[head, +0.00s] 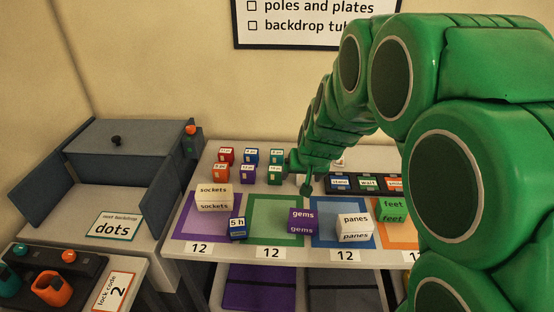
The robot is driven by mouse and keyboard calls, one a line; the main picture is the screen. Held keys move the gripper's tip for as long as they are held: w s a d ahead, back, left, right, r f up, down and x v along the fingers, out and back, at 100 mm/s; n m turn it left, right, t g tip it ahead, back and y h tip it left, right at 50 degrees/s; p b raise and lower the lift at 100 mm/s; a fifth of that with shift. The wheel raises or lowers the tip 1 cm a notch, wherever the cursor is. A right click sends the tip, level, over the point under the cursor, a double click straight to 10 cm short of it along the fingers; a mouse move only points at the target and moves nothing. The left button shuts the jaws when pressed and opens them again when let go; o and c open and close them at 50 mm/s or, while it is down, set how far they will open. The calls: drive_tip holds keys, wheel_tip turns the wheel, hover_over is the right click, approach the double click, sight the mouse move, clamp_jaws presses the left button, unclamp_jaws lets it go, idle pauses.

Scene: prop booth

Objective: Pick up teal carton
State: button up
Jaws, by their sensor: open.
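A small teal carton (277,158) with a white label stands at the right end of the back row of little cartons on the table. My gripper (305,188) is at the end of the green arm, to the right of the carton group and nearer the front. It appears small and dark; its jaws are open, with nothing seen between them. The gripper looks apart from the teal carton.
Red (227,156), blue (251,156), orange (220,173), purple (248,174) and green (274,175) cartons stand close by. Boxes labelled sockets (214,190), gems (301,214), panes (355,220) and feet (393,203) stand in front. A dark tray (341,183) lies right of the gripper.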

drive_tip(key=w+a+f+t, duration=0.1)
drive_tip(key=w+a+f, duration=0.15)
drive_tip(key=w, duration=0.35)
drive_tip(key=w+a+f+t, duration=0.2)
drive_tip(key=w+f, duration=0.1)
drive_tip(key=w, duration=0.4)
drive_tip(key=t+h, duration=0.2)
drive_tip(key=t, duration=0.2)
approach(277, 154)
drive_tip(key=shift+w+a+f+m, duration=0.15)
drive_tip(key=shift+w+f+m, duration=0.3)
drive_tip(key=shift+w, duration=0.3)
drive_tip(key=shift+x, duration=3.95)
drive_tip(key=c, duration=1.1)
drive_tip(key=shift+c, duration=0.2)
